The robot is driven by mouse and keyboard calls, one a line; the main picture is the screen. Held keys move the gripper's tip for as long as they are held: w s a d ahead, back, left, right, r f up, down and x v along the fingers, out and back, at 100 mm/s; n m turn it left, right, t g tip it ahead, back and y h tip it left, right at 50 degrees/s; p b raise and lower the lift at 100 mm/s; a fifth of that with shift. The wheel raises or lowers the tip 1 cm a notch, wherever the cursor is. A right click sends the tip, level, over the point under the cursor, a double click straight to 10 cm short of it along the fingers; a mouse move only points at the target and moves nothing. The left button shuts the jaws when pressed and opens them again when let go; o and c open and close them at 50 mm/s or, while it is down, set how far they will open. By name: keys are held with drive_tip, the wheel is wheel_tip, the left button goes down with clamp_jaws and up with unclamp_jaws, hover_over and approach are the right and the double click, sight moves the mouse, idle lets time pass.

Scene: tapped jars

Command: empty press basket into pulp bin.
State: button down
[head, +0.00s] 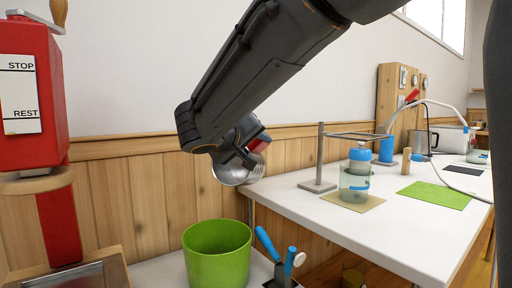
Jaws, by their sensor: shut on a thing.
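My gripper (248,155) is shut on the press basket (233,168), a silvery metal basket with a ribbed side. The basket is tilted on its side and held in the air, clear of everything below. A red part (262,140) shows beside the fingers. My arm hides part of the basket's upper side, and I cannot make out any pulp. The pulp bin appears to be the green round tub (217,262), open at the top, standing below and slightly left of the basket.
A red press (32,100) marked STOP and REST stands at left. Blue-handled tools (268,243) stand right of the bin. The white table (400,225) at right holds a metal stand (319,160), a jar (355,186) and a green mat (435,195). A wood-panelled wall runs behind.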

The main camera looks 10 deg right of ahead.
drive_tip(key=shift+w+d+r+p, duration=0.15)
drive_tip(key=shift+r+p, duration=0.2)
drive_tip(key=shift+p, duration=0.7)
drive_tip(key=g+y+p, duration=0.1)
drive_tip(key=p, duration=0.4)
drive_tip(key=w+d+g+p, duration=0.1)
drive_tip(key=p, duration=0.4)
drive_tip(key=w+g+y+p, duration=0.1)
drive_tip(key=p, duration=0.4)
drive_tip(key=shift+d+r+y+p, duration=0.25)
drive_tip(key=shift+r+y+p, duration=0.05)
drive_tip(key=shift+r+p, duration=0.1)
drive_tip(key=w+d+g+y+p, duration=0.1)
drive_tip(key=p, duration=0.9)
drive_tip(key=w+r+g+y+p, duration=0.1)
drive_tip(key=g+p, duration=0.1)
drive_tip(key=p, duration=0.9)
drive_tip(key=shift+w+d, duration=0.1)
drive_tip(key=shift+d, duration=0.3)
drive_tip(key=shift+w+d+g+y+p, duration=0.2)
drive_tip(key=shift+g+y+p, duration=0.15)
drive_tip(key=shift+p, duration=0.9)
drive_tip(key=p, duration=0.2)
drive_tip(key=shift+w+d+r+g+y+p, duration=0.15)
drive_tip(key=shift+w+g+y+p, duration=0.1)
drive_tip(key=shift+g+p, duration=0.15)
